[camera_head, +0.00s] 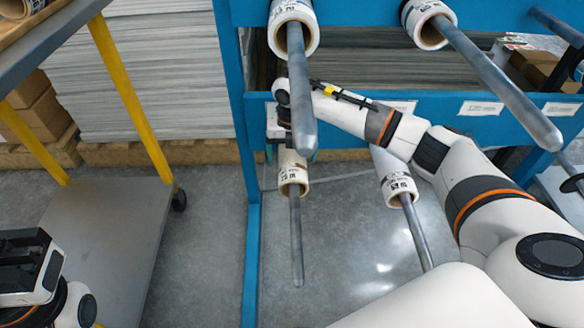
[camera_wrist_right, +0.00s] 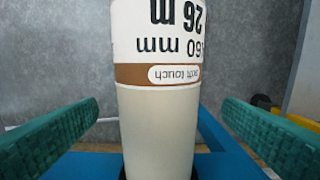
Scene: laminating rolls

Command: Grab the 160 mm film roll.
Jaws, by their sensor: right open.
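The film roll (camera_wrist_right: 157,125) stands between the fingers in the right wrist view. It is cream, with a white label and brown band reading upside down "26 m", "soft touch" and "60 mm" with a partly cut first digit. My right gripper (camera_wrist_right: 160,128) is open, one green finger on each side, with gaps to the roll. In the head view this roll (camera_head: 292,172) sits on the lower left peg, and my right gripper (camera_head: 290,146) reaches it from above and behind, mostly hidden by the upper peg. My left gripper (camera_head: 28,262) is partly in view at lower left; its fingers are unclear.
Other rolls hang at upper left (camera_head: 291,22), upper right (camera_head: 426,22) and lower right (camera_head: 394,182) on the blue rack (camera_head: 240,120). Long grey pegs (camera_head: 301,90) stick out toward me. A cart with yellow posts (camera_head: 125,90) stands at left.

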